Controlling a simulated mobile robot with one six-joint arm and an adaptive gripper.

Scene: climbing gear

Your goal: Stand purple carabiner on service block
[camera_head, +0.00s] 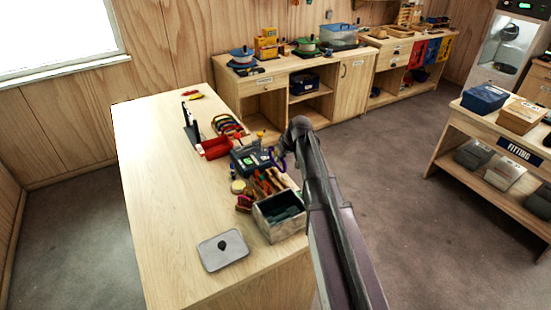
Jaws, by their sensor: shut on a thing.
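The purple carabiner (270,154) is a small dark purple loop beside the end of my arm, near the right edge of the long wooden bench. My gripper (281,155) is shut on it; the fingers are small and partly hidden by my arm. A dark grey-green block (243,161) lies on the bench just left of the carabiner and may be the service block. I cannot tell whether the carabiner touches it or hangs above it.
The bench (160,220) is clear on its left. Near the block are a red tray (214,148), coloured loops (228,125), tools (265,183) and an open wooden box (278,216). A grey plate with a black knob (223,250) lies in front.

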